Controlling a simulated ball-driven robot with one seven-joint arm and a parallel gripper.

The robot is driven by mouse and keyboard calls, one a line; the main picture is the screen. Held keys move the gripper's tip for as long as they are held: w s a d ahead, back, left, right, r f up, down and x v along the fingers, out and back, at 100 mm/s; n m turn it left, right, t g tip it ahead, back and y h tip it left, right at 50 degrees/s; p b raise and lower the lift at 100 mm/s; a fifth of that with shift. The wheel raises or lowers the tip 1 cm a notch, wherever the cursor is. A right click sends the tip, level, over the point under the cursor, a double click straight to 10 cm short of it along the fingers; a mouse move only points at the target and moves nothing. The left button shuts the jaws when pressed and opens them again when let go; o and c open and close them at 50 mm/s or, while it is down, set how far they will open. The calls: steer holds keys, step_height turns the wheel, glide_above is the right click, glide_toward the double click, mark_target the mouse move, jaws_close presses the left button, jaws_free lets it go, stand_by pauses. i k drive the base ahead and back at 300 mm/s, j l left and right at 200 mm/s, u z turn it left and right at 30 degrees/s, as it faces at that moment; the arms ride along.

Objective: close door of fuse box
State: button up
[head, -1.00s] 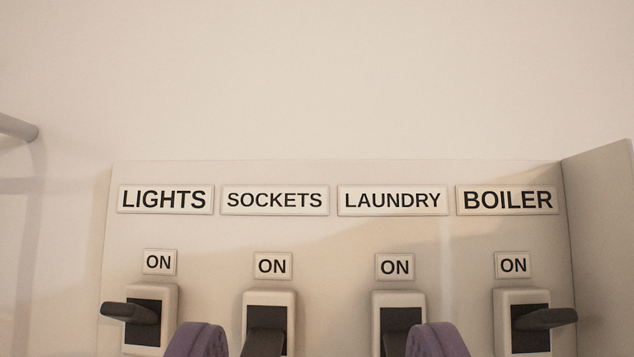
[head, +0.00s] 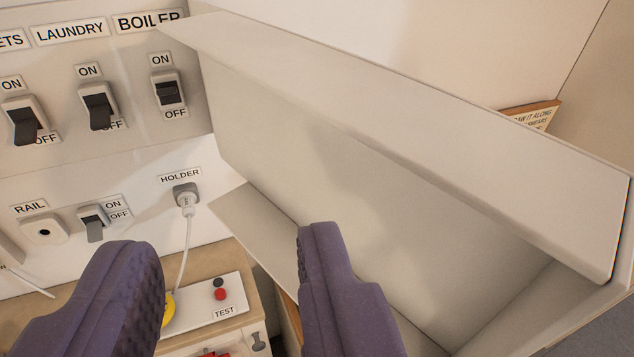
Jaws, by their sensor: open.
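The fuse box door (head: 330,150) is a pale, shallow panel with raised edges. It stands open at the right side of the fuse box (head: 105,132) and reaches toward me across the right of the view. Switches under the SOCKETS, LAUNDRY and BOILER labels show on the box at upper left, the first label cut off by the frame. My gripper (head: 228,245) has two purple padded fingers, wide apart with nothing between them. The right finger overlaps the door's lower part in the picture; I cannot tell whether it touches.
Below the box are a RAIL switch (head: 92,222) and a HOLDER socket (head: 186,195) with a white cable. A bench with a TEST panel (head: 215,303) and a yellow thing lies at lower left. A wooden-edged sign (head: 532,115) shows behind the door.

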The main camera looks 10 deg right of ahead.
mark_target(482, 231)
steer(key=k+u, duration=0.15)
steer(key=u, duration=0.2)
steer(key=k+u, duration=0.15)
steer(key=u, duration=0.25)
steer(key=k+j+u, duration=0.15)
steer(key=u, duration=0.2)
steer(key=l, duration=0.4)
steer(key=k+l+u, duration=0.15)
steer(key=l, duration=0.65)
steer(key=k+l+u, duration=0.15)
steer(key=l, duration=0.25)
steer(key=k+l, duration=0.1)
steer(key=l, duration=0.25)
steer(key=k+l, duration=0.1)
steer(key=l, duration=0.3)
steer(key=k+l, duration=0.1)
steer(key=l, duration=0.25)
steer(key=k+l, duration=0.1)
steer(key=l, duration=0.3)
steer(key=u, duration=0.05)
